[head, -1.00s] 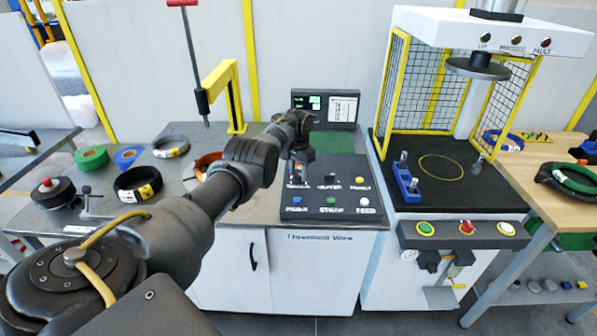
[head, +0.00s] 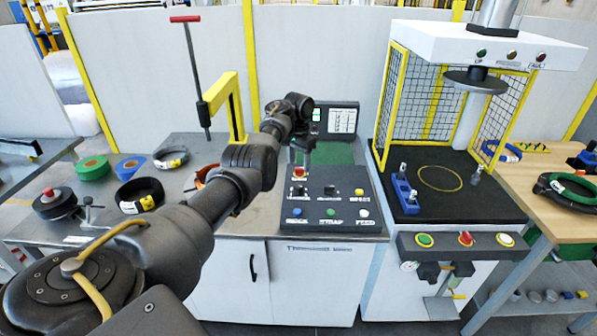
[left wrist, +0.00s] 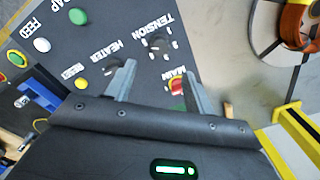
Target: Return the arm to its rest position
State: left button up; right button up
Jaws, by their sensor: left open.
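My left arm comes in from the left in the head view and reaches over the wrapping machine's dark control panel (head: 330,215). My left gripper (head: 302,158) hangs above the panel's back left part, partly hidden by its own wrist. In the left wrist view the two grey fingers (left wrist: 160,88) are apart with nothing between them. The red MAIN knob (left wrist: 177,84) shows beside one finger and the HEATER knob (left wrist: 113,67) by the other. The TENSION knob (left wrist: 160,45) lies between and beyond them. My right gripper is not in view.
A yellow post (head: 232,108) and a red-handled rod stand behind the arm. A press with a yellow mesh cage (head: 407,100) stands to the right. Coils and tape rolls, including a black coil (head: 140,194), lie on the bench at left. A wooden table (head: 517,205) is at far right.

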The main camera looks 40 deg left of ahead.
pick_arm(q)
jog(key=shift+r, duration=0.6)
jog(key=shift+r, duration=0.1)
